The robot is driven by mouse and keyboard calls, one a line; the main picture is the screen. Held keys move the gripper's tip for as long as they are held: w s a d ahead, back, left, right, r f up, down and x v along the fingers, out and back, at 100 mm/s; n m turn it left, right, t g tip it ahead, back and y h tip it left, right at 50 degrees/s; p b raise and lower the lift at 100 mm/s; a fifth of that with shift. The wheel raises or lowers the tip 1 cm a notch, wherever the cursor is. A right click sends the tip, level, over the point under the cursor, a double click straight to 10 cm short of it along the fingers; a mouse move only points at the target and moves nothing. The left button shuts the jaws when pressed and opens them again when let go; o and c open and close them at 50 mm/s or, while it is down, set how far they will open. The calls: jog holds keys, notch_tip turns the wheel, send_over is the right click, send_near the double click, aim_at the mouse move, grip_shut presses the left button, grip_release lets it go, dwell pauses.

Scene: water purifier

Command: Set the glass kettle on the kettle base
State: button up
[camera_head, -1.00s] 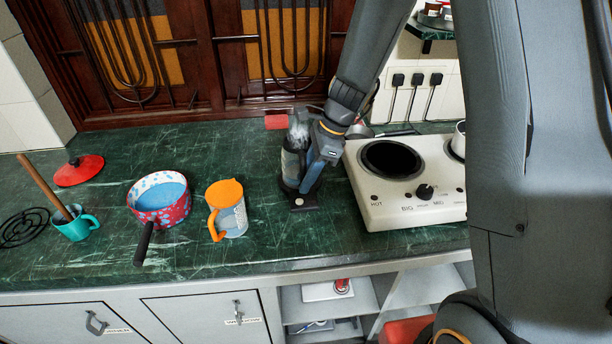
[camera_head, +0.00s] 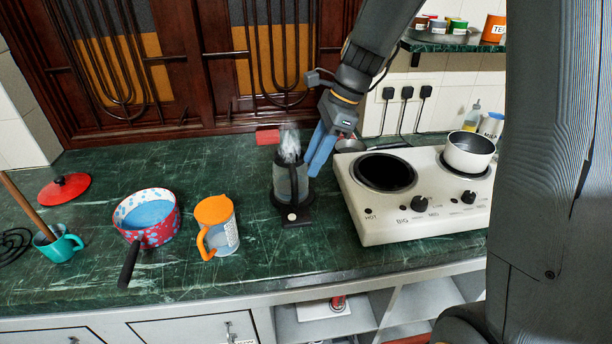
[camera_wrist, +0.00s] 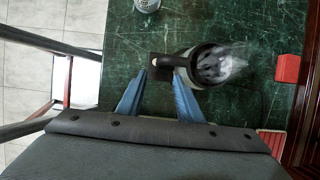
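The glass kettle (camera_head: 285,183) has a dark handle and stands upright, appearing seated on the black kettle base (camera_head: 297,219). White steam rises from its top. In the wrist view, the kettle (camera_wrist: 212,68) lies ahead of the fingers, its black handle (camera_wrist: 168,60) pointing left. The base (camera_wrist: 158,74) shows partly beneath the handle. My gripper (camera_head: 319,150) has blue fingers and is above and to the right of the kettle in the head view. In the wrist view, my gripper (camera_wrist: 160,77) is open and empty, its fingertips apart near the handle. The kettle's contact with the base is partly hidden.
A white two-burner stove (camera_head: 400,220) is close on the right, with a white pot (camera_head: 470,153) on it. An orange-lidded jug (camera_head: 222,228) and a red patterned pan (camera_head: 148,218) stand left. A red block (camera_head: 267,137) lies behind the kettle. Counter between jug and base is clear.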

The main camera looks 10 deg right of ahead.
jog(key=s+d+f+n+h, duration=0.2)
jog(key=s+d+n, duration=0.2)
jog(key=s+n, duration=0.4)
jog(key=s+d+f+n+t+h, duration=0.1)
jog(key=s+d+n, duration=0.3)
jog(key=s+n, duration=0.4)
jog(key=shift+s+f+n+h, duration=0.3)
jog(key=shift+f+n+h, duration=0.45)
jog(key=shift+n, duration=0.25)
